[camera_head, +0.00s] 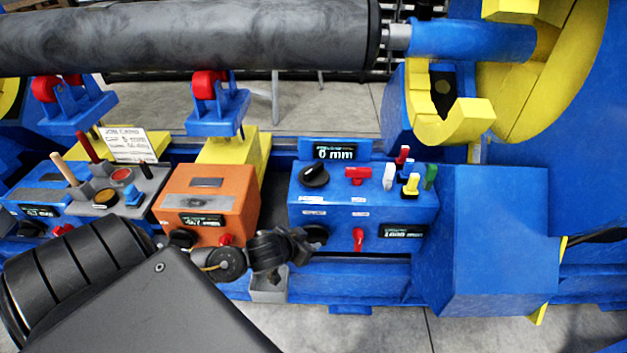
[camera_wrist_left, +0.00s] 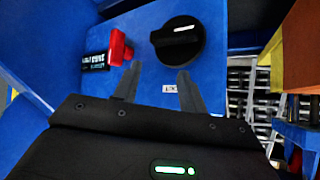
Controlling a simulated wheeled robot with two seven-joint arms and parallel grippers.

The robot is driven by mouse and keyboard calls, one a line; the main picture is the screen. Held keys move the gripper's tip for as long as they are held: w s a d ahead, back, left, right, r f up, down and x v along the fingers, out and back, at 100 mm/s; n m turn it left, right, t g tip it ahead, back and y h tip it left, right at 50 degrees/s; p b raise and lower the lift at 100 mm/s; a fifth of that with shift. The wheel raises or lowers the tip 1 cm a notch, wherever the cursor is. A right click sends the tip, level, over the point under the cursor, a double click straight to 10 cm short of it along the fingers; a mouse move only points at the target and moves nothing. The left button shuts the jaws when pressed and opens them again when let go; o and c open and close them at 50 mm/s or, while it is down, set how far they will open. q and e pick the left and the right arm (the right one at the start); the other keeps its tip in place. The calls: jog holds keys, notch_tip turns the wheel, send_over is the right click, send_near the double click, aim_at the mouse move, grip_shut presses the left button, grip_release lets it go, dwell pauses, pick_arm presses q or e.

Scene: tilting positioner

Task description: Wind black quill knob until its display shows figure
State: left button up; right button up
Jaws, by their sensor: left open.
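A round black knob (camera_head: 315,235) sits on the front face of the large blue control box (camera_head: 430,208), partly hidden by my left gripper (camera_head: 296,246). In the left wrist view this black knob (camera_wrist_left: 177,41) has a white pointer line, with a small label below it. A small dark display (camera_head: 403,231) is on the same face; it also shows in the left wrist view (camera_wrist_left: 94,62), its figures too blurred to read. My left gripper is open, its two fingers (camera_wrist_left: 158,88) just short of the knob and apart from it. My right gripper is out of view.
A red lever (camera_head: 358,239) sits between knob and display. The box top has another black knob (camera_head: 315,174), a larger display (camera_head: 335,152) and several coloured switches. An orange box (camera_head: 208,203) stands close at left. A large dark roller (camera_head: 190,35) spans above.

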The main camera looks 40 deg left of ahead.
pick_arm(q)
notch_tip(320, 180, up, 4)
jog(key=w+a+t, duration=0.1)
jog(key=w, duration=0.1)
jog(key=n+t, duration=0.1)
jog(key=t, duration=0.2)
send_near(313, 168)
jog(key=x, duration=0.9)
jog(key=shift+w+f+b, duration=0.1)
jog(key=shift+w+b, duration=0.05)
jog(key=shift+b, duration=0.25)
jog(key=shift+w+f, duration=0.15)
jog(key=shift+w, duration=0.35)
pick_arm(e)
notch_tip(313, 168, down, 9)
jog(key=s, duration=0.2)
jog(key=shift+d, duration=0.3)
pick_arm(q)
grip_shut()
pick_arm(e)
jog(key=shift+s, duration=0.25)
